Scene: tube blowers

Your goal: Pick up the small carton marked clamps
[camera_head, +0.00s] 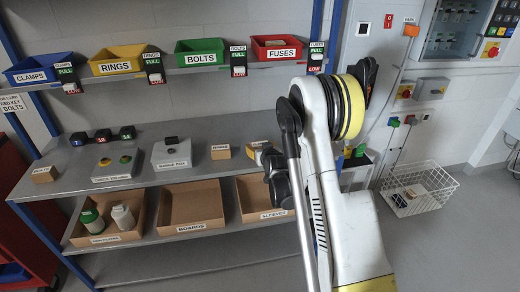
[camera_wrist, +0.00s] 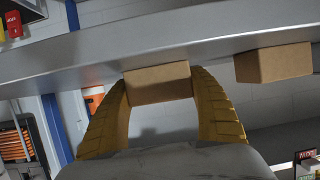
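A small brown carton (camera_wrist: 158,84) is between the two yellow fingers of my gripper (camera_wrist: 160,88) in the wrist view. It appears to stand at the edge of the grey shelf, which looks inverted there. The fingers flank the carton closely; I see no clear grip. In the head view a carton (camera_head: 254,152) shows at the right part of the middle shelf, partly hidden by my dark gripper and arm. No marking is readable on it, so I cannot confirm it says clamps.
Another carton (camera_head: 221,151) stands just left on the shelf; it also shows in the wrist view (camera_wrist: 272,64). A further carton (camera_head: 44,174) is at the far left. A blue CLAMPS bin (camera_head: 40,67) hangs above. A wire basket (camera_head: 419,190) stands on the floor.

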